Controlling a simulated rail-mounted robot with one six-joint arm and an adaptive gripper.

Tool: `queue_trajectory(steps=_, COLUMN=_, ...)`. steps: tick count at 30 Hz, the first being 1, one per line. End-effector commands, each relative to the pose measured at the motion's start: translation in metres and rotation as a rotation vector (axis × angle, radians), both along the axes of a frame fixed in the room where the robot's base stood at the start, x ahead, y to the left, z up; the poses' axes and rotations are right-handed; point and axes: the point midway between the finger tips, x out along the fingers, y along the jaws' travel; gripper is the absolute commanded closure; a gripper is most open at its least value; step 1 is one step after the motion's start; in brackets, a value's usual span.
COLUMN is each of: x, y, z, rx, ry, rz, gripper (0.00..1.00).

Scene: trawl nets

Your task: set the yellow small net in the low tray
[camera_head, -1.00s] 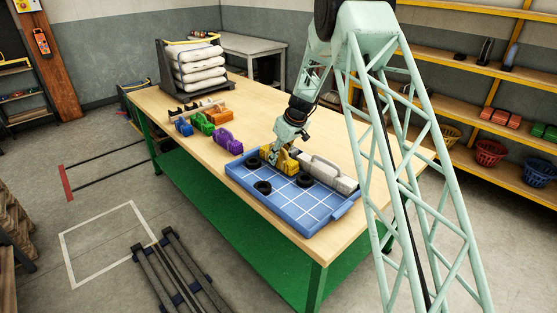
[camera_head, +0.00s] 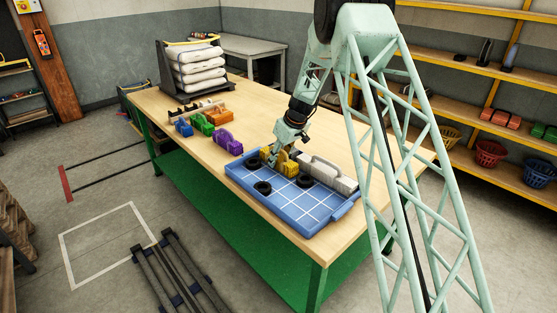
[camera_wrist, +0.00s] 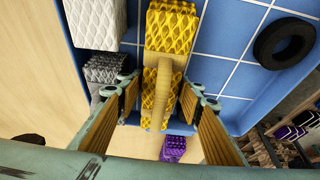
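The yellow small net (camera_head: 290,167) is a bundle with an arched handle. It sits in the low blue tray (camera_head: 310,211), near its far side, between black rings and a white-grey net. My gripper (camera_head: 281,160) is over its left part and hides some of it. In the wrist view the yellow net (camera_wrist: 171,30) lies between my gripper's fingers (camera_wrist: 162,90), with a narrow gap showing beside it. The fingers stand apart. The blue tray (camera_wrist: 215,45) shows white grid lines beneath.
Black rings (camera_head: 263,188) lie in the tray, one close to my gripper. A white-grey net (camera_head: 330,173) lies along the tray's far right side. Purple (camera_head: 227,141), green and blue nets stand left of the tray. The tray's front part is free.

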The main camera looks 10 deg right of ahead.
Motion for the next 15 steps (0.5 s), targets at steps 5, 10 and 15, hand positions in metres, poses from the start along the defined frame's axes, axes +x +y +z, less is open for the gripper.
queue_trajectory(steps=5, x=0.0, y=0.0, z=0.002, rx=0.0, ry=0.0, rz=0.0, gripper=0.66)
queue_trajectory(steps=10, x=-0.002, y=-0.001, z=0.01, rx=0.0, ry=-0.001, rz=0.0, gripper=0.66)
queue_trajectory(steps=15, x=-0.008, y=-0.005, z=0.027, rx=0.001, ry=-0.001, rz=0.0, gripper=0.66)
